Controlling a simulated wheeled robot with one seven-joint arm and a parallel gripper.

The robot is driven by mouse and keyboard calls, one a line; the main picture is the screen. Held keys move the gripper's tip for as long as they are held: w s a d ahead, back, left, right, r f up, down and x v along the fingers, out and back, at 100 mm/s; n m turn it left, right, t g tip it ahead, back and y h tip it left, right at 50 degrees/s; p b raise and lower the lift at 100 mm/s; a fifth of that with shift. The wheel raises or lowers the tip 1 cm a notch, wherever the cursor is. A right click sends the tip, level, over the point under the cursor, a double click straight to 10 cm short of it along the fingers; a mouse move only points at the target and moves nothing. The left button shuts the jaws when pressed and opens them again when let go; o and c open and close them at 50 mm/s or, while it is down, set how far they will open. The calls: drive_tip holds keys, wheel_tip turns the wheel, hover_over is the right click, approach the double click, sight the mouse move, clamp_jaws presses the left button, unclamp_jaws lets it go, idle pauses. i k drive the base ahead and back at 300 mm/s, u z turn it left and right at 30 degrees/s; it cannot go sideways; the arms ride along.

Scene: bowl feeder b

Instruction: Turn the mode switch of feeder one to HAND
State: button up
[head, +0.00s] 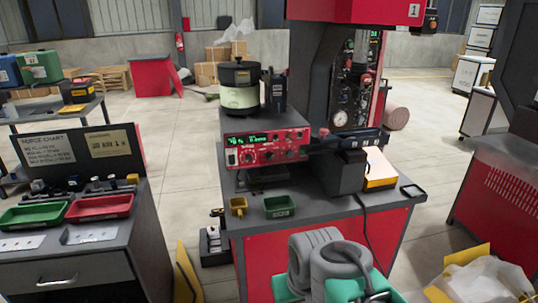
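The red control box (266,148) of a bowl feeder stands on the dark top of a red bench in the middle of the head view. Its front has a lit green display (248,140), a pale rocker-like part (231,158) at the left and several dark knobs (268,156). The labels are too small to read, so I cannot tell which control is the mode switch or where it points. The feeder bowl (239,88), pale green with a dark upper part, sits above the box. I do not see my gripper in this view.
A dark feed track (346,141) runs right from the box to a red press (345,9) marked 1. A yellow bin (238,206) and a green bin (280,206) sit in front. Grey coils (345,262) in a teal container stand before the bench. A cabinet (80,262) is left.

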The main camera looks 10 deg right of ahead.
sight(269, 155)
drive_tip(key=u, duration=0.55)
drive_tip(key=k, duration=1.3)
drive_tip(key=z, duration=0.2)
drive_tip(key=i, duration=0.65)
drive_tip(key=z, duration=0.85)
drive_tip(key=i, duration=0.85)
drive_tip(key=u, duration=0.9)
drive_tip(key=i, duration=0.6)
drive_tip(key=u, duration=0.75)
